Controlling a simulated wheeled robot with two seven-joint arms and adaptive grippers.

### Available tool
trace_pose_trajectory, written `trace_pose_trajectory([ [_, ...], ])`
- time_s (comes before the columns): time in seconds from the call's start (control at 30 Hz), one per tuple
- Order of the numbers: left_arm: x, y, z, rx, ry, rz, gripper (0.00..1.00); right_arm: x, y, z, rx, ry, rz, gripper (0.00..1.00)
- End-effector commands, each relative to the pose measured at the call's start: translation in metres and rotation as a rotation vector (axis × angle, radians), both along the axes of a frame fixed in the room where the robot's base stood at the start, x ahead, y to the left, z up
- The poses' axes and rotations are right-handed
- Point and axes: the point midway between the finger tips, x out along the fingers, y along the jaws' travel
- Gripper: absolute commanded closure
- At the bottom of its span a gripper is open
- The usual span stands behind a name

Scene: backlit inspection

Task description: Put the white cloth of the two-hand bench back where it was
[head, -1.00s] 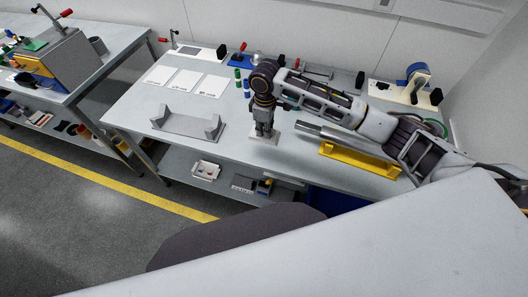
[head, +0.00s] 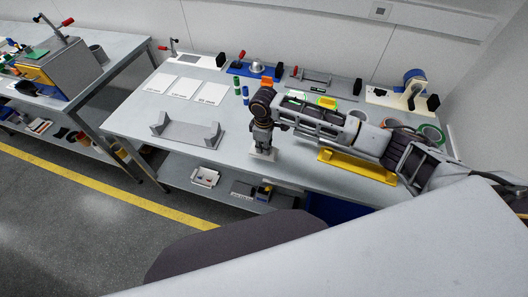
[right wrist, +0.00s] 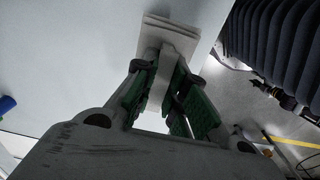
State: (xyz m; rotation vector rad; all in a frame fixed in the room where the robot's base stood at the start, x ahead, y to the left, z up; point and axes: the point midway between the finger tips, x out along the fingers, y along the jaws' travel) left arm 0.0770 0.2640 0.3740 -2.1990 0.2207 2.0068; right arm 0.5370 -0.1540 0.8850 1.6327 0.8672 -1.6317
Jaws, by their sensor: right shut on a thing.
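The white cloth (head: 263,156) is a small folded piece near the front edge of the two-hand bench (head: 225,148). My right gripper (head: 263,147) points down and is shut on it. In the right wrist view the layered white cloth (right wrist: 168,40) sticks out between the green-padded fingers of the right gripper (right wrist: 172,85). The gripper hides part of the cloth. I cannot tell whether the cloth touches the bench top. My left gripper is not in view.
A grey cradle (head: 187,135) stands left of the gripper, with white cards (head: 185,87) behind it. A yellow stand (head: 357,165) lies right, partly under my right arm. Green and blue cylinders (head: 242,92) stand behind. Bare bench top lies between cradle and gripper.

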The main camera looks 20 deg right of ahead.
Motion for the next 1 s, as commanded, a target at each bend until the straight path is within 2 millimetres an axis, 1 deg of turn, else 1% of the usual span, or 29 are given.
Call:
trace_pose_trajectory([
  [0.17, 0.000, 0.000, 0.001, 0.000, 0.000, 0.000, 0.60, -0.001, 0.000, -0.008, -0.002, 0.001, 0.001, 1.00],
  [0.4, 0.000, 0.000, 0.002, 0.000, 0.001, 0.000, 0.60, 0.000, 0.000, -0.032, 0.000, 0.001, 0.000, 1.00],
  [0.47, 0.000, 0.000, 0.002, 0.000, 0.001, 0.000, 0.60, -0.001, 0.000, -0.036, 0.000, 0.001, 0.001, 1.00],
  [0.93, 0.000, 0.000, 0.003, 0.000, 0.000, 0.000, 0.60, -0.001, 0.000, -0.040, -0.001, 0.001, 0.000, 1.00],
  [0.97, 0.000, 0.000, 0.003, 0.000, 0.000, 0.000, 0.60, 0.000, 0.000, -0.040, 0.000, 0.000, 0.000, 0.84],
  [1.0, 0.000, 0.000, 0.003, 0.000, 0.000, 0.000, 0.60, 0.000, 0.000, -0.040, 0.000, 0.000, 0.001, 0.79],
])
